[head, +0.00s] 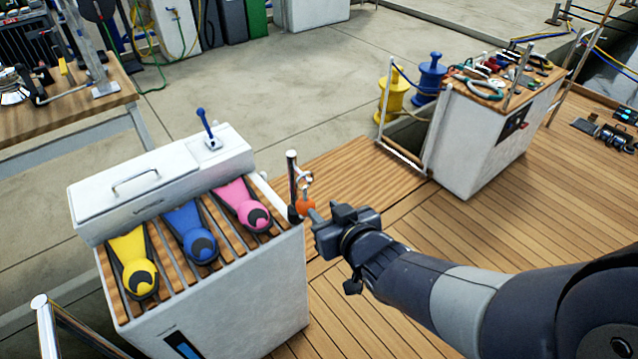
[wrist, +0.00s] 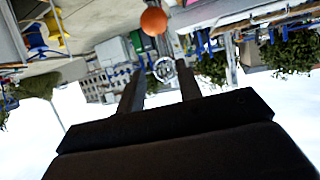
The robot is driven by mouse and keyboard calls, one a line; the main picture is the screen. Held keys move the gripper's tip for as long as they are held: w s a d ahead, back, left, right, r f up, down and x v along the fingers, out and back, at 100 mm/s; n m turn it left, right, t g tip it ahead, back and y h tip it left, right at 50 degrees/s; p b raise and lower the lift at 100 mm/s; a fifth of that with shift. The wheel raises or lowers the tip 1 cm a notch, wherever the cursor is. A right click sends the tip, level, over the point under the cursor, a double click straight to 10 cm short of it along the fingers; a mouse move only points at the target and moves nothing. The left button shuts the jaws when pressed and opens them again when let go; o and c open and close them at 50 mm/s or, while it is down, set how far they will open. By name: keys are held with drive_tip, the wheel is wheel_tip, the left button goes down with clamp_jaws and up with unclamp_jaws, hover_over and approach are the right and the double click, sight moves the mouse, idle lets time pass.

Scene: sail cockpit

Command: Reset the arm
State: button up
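My arm reaches in from the lower right of the head view. My gripper (head: 313,216) is near the middle, beside the right end of the white slatted cockpit box (head: 225,305). In the wrist view my gripper (wrist: 158,72) shows two dark fingers standing apart with nothing held between them. An orange ball (head: 305,206) shows right at the fingertips in the head view. In the wrist view the orange ball (wrist: 153,21) lies beyond the fingertips, apart from them. I cannot tell what the ball is fixed to.
A metal post (head: 292,178) stands close by my gripper. A white cabinet with tools (head: 482,150) stands at the right. Wooden deck (head: 445,220) between is clear.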

sight(306, 193)
idle(0.4)
drive_tip(key=b+x, duration=0.2)
drive_tip(key=x, duration=0.8)
drive_tip(key=shift+w+a+f, duration=0.1)
drive_tip(key=shift+w+f, duration=0.05)
drive_tip(key=shift+w, duration=0.1)
drive_tip(key=shift+r+p, duration=0.25)
drive_tip(key=shift+p, duration=0.15)
drive_tip(key=shift+s+r, duration=0.1)
drive_tip(key=shift+s, duration=0.15)
